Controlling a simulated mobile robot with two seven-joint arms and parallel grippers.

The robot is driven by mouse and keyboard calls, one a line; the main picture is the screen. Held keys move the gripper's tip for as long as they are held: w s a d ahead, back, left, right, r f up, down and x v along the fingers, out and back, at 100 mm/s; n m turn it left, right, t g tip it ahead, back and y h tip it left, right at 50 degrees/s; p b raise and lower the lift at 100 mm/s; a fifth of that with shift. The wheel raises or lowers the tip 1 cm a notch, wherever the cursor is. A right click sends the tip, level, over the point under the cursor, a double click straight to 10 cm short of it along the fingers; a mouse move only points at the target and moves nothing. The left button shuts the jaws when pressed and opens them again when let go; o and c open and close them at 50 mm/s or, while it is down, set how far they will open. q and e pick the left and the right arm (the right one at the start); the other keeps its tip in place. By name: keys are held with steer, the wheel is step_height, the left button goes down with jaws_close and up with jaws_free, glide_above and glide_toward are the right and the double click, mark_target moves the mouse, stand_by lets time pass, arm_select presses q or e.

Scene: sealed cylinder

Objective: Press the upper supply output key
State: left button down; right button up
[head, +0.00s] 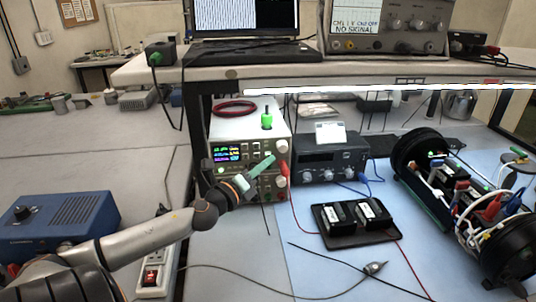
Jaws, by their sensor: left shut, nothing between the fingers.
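The white bench power supply (254,126) stands below the raised shelf, with a lit colour display (227,153) on the left of its front and round knobs (282,158) on the right. My left gripper (268,163) is shut and empty. Its greenish fingers point up and right in front of the supply's panel, right of the display. I cannot tell whether the fingertips touch the panel. The gripper and wrist cover part of the lower front, and the output key cannot be made out. My right gripper is not in view.
A dark instrument (330,163) stands right of the supply. A black tray (352,238) with two modules and an open cylinder assembly (460,195) lie on the blue mat. A red lead runs past the supply. A blue box (62,225) sits left, near my arm.

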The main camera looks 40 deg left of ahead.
arm_select(q)
steer(key=s+d+p, duration=0.1)
steer(key=d, duration=0.1)
steer(key=s+d+p, duration=0.1)
steer(key=s+d, duration=0.1)
stand_by(0.5)
steer(key=shift+s, duration=0.1)
stand_by(0.8)
